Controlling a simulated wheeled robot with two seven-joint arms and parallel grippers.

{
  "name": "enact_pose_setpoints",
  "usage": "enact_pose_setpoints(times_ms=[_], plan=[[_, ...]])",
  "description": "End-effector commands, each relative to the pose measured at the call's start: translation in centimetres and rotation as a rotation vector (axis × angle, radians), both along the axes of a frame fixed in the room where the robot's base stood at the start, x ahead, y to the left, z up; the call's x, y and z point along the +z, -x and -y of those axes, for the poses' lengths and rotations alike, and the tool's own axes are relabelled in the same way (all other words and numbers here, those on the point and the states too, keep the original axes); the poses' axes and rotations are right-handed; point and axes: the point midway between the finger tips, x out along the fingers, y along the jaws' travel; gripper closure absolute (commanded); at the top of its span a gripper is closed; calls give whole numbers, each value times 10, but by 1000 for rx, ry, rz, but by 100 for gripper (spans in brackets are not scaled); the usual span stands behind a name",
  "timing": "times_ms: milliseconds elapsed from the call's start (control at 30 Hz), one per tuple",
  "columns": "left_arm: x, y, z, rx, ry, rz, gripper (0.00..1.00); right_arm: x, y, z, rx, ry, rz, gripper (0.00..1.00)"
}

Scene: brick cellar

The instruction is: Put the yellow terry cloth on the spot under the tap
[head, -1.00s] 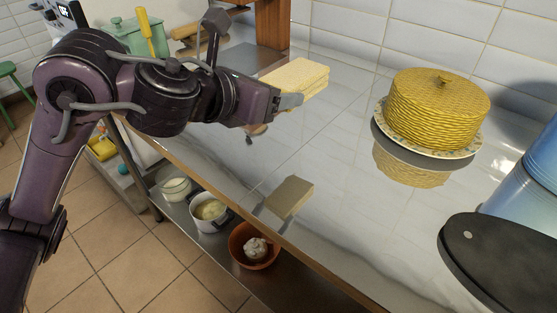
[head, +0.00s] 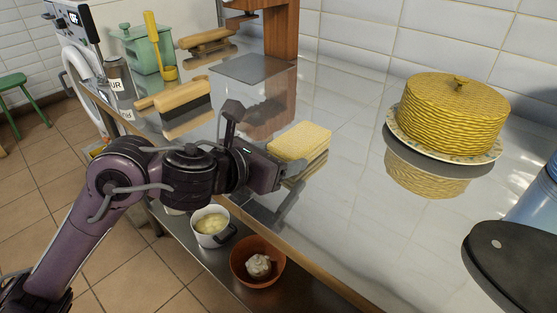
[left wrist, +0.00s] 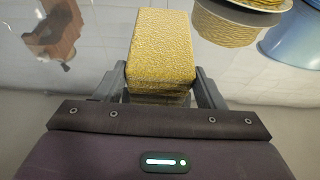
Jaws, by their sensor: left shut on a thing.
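The yellow terry cloth (head: 300,141) is a folded pad. My left gripper (head: 282,172) is shut on its near edge and holds it level just above the glossy counter, with its reflection close beneath. In the left wrist view the cloth (left wrist: 160,45) sits between the two fingers. A wooden stand (head: 281,35) rises behind it, with a flat grey square (head: 252,68) at its foot, left of and beyond the cloth. My right gripper is out of view.
A yellow woven cover (head: 453,114) on a plate and a black lid-like thing (head: 520,262) are at the right. The counter between is clear.

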Motion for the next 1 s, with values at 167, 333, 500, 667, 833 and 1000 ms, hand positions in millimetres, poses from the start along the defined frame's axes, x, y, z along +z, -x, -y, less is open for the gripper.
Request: enact_pose_setpoints(times_ms=[167, 333, 500, 667, 833, 1000], plan=[[1, 0, 0, 0, 0, 2, 55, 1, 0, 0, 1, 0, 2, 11], [-2, 0, 0, 0, 0, 1, 55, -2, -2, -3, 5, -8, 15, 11], [-2, 0, 0, 0, -1, 1, 21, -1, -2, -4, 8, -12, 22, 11], [-2, 0, 0, 0, -1, 1, 15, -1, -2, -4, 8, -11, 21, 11], [-1, 0, 0, 0, 0, 0, 15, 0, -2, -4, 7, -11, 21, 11], [6, -1, -2, 0, 0, 1, 15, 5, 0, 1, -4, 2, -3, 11]])
